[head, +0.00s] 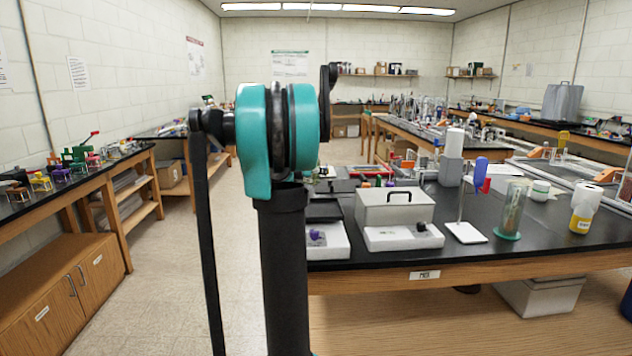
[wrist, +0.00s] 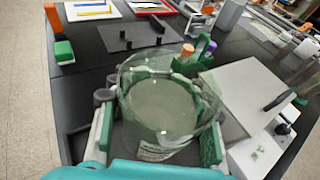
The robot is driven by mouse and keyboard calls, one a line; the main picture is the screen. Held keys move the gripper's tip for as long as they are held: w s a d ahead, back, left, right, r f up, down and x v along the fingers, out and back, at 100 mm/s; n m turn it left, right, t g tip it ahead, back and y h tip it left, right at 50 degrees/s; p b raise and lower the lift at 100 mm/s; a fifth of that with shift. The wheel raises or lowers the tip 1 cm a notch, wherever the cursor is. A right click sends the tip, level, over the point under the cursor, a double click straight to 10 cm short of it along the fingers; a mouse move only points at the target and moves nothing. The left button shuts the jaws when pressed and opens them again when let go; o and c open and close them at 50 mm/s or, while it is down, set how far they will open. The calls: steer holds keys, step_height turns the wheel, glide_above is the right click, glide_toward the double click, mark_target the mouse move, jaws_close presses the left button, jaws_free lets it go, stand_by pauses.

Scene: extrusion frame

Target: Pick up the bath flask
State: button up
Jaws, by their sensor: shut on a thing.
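The bath flask (wrist: 160,108) is a clear, rounded glass vessel with a greyish-green look inside. It shows in the middle of the wrist view, with a label low on its near side. My gripper (wrist: 157,125) is shut on it, with one finger at its left side and a green-padded finger at its right. Whether the flask touches the surface below is hard to tell. In the head view my own arm stands in the middle, and I cannot make out the gripper or the flask there.
A grey box with a black handle (head: 395,210) stands on the black bench (head: 480,255); it is close to the flask's right in the wrist view (wrist: 250,92). A blue-and-red item on a stand (head: 466,232) and a glass cylinder (head: 512,210) are farther right.

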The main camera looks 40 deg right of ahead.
steer(key=shift+r, duration=4.7)
steer(key=shift+r, duration=0.1)
steer(key=shift+c, duration=0.2)
